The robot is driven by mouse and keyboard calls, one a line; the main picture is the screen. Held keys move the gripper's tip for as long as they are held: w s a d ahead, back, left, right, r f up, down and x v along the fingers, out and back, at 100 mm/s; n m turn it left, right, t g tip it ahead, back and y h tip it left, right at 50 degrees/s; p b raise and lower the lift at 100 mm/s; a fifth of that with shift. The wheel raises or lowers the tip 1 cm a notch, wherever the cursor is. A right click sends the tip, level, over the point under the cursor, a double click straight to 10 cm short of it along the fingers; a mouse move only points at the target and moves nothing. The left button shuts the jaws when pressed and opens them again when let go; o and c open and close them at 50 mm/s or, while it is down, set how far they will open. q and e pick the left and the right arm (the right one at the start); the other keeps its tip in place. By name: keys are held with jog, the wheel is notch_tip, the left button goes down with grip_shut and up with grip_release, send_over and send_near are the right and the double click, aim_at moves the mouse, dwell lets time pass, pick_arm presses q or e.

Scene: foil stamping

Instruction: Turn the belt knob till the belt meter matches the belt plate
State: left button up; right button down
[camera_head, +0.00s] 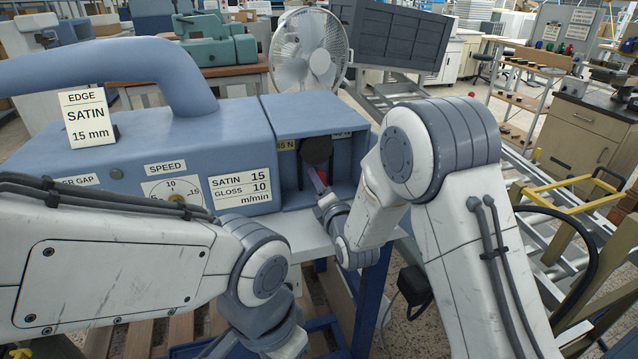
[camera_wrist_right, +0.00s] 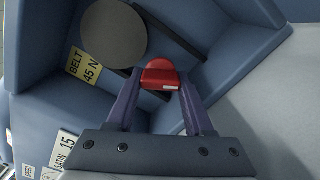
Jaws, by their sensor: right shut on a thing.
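My right gripper (camera_head: 319,183) reaches into the open recess at the right end of the blue machine. In the right wrist view its two purple fingers (camera_wrist_right: 162,95) are shut on a red knob (camera_wrist_right: 160,76) with a small white mark on its edge. The knob shows as a bit of red (camera_head: 323,176) in the head view. The yellow belt plate (camera_wrist_right: 83,68) reads BELT 45 N; it is partly seen in the head view (camera_head: 286,145). A belt meter reading cannot be made out. My left arm crosses the lower left; its fingers are out of sight.
A dark round roller (camera_wrist_right: 113,32) sits in the recess beside the knob. The machine's speed dial (camera_head: 173,191), a SATIN/GLOSS plate (camera_head: 240,187) and an EDGE SATIN 15 mm card (camera_head: 88,116) are to the left. A fan (camera_head: 309,50) stands behind.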

jog(key=shift+f+m+b, duration=0.1)
jog(key=shift+m+b, duration=1.2)
jog(key=shift+m, duration=0.2)
jog(key=shift+m+b, duration=0.95)
jog(key=shift+m, duration=0.45)
jog(key=shift+r, duration=0.2)
jog(key=c, duration=0.6)
grip_release()
jog(key=shift+o, duration=0.2)
jog(key=b+v, duration=0.1)
jog(key=v, duration=0.9)
jog(key=shift+s+d+r, duration=0.1)
jog(key=shift+s, duration=0.2)
